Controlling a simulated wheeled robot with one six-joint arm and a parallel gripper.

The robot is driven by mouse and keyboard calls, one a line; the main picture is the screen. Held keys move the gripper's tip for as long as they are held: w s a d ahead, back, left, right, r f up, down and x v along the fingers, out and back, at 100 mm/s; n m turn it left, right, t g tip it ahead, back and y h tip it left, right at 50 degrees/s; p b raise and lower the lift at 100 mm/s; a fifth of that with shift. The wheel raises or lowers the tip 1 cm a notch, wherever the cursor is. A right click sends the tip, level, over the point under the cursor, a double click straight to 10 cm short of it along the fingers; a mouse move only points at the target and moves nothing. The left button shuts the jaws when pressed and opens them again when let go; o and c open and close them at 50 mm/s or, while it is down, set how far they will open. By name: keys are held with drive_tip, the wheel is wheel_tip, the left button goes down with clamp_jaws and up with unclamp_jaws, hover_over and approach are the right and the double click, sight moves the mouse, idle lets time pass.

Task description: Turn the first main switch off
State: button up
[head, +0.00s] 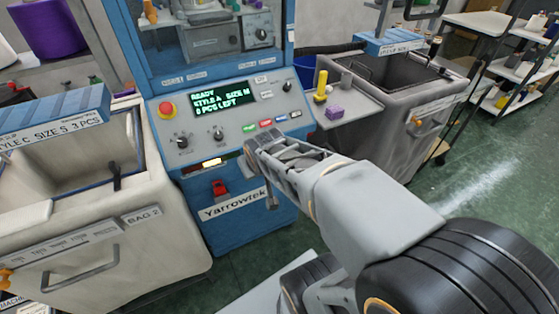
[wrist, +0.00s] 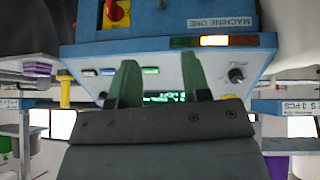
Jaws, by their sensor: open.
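The main switch is a red handle on a yellow plate. It sits low on the blue front of the machine (head: 255,215) in the head view (head: 219,187), and at the top edge of the wrist view (wrist: 117,12), partly cut off. The wrist view shows a "MACHINE ONE" label upside down beside it. My gripper (head: 258,158) is in front of the machine, right of the switch and apart from it in the head view. In the wrist view its two green fingers (wrist: 160,80) are apart with nothing between them. The exact handle angle is hard to tell.
The control panel (head: 228,125) has a lit green screen reading "READY", a red emergency button (head: 167,109), knobs and coloured buttons. The light bar (wrist: 213,41) is lit in its middle. Bins stand left (head: 90,215) and right (head: 385,120) of the machine. Green floor is open at right.

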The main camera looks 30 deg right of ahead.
drive_tip(key=w+d+f+t+b, duration=0.3)
drive_tip(key=d+f+t+b, duration=0.3)
drive_tip(key=d+f+b, duration=0.45)
drive_tip(key=w+d+f+t+b, duration=0.2)
drive_tip(key=d+f+t+b, duration=0.45)
drive_tip(key=f, duration=0.65)
drive_tip(key=shift+g, duration=0.65)
drive_tip(key=w+d+b, duration=0.1)
drive_tip(key=w, duration=0.3)
drive_tip(key=w+d+b, duration=0.1)
drive_tip(key=w, duration=0.4)
drive_tip(key=w+d+b, duration=0.1)
drive_tip(key=w, duration=0.3)
drive_tip(key=shift+w+d+f, duration=0.1)
drive_tip(key=shift+w+d, duration=0.1)
drive_tip(key=shift+w, duration=0.15)
clamp_jaws()
